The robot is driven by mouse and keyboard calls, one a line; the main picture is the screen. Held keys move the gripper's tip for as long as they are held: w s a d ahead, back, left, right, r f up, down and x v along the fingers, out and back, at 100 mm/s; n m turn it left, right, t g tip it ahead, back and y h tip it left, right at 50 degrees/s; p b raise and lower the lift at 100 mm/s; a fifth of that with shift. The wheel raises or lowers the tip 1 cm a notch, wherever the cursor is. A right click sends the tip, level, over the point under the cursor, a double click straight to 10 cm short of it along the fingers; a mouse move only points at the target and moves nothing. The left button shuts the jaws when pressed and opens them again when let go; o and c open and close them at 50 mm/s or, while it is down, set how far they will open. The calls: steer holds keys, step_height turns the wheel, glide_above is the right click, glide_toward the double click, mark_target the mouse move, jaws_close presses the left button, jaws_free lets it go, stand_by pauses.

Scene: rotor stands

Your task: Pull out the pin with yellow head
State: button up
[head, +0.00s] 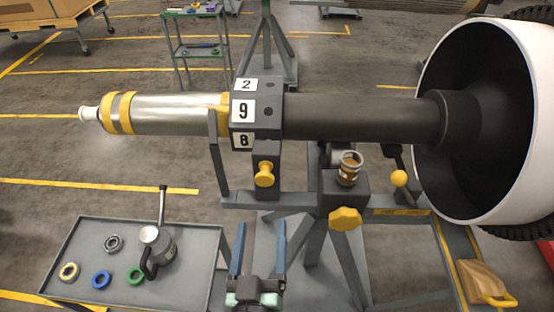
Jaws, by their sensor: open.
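The pin with yellow head (264,174) sticks out of the front of a dark upright block (266,150), below the numbered collar (256,110). Only its round yellow head shows; the shaft is hidden in the block. My gripper (260,227) is at the bottom centre of the head view, with its two blue fingers pointing up the picture. It is open and empty. The fingertips appear below the pin head in the picture and apart from it.
A horizontal shaft (350,116) runs right into a large white-rimmed housing (520,30). A yellow knob (345,218) and a yellow ball handle (399,178) are to the right. A grey tray table (200,262) with rings and a dark tool stands at lower left.

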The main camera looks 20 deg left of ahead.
mark_target(265, 183)
steer(key=x, duration=1.2)
steer(key=shift+w+a+f, duration=0.15)
steer(key=shift+w+a, duration=0.05)
steer(key=shift+w, duration=0.05)
jaws_close()
stand_by(1.2)
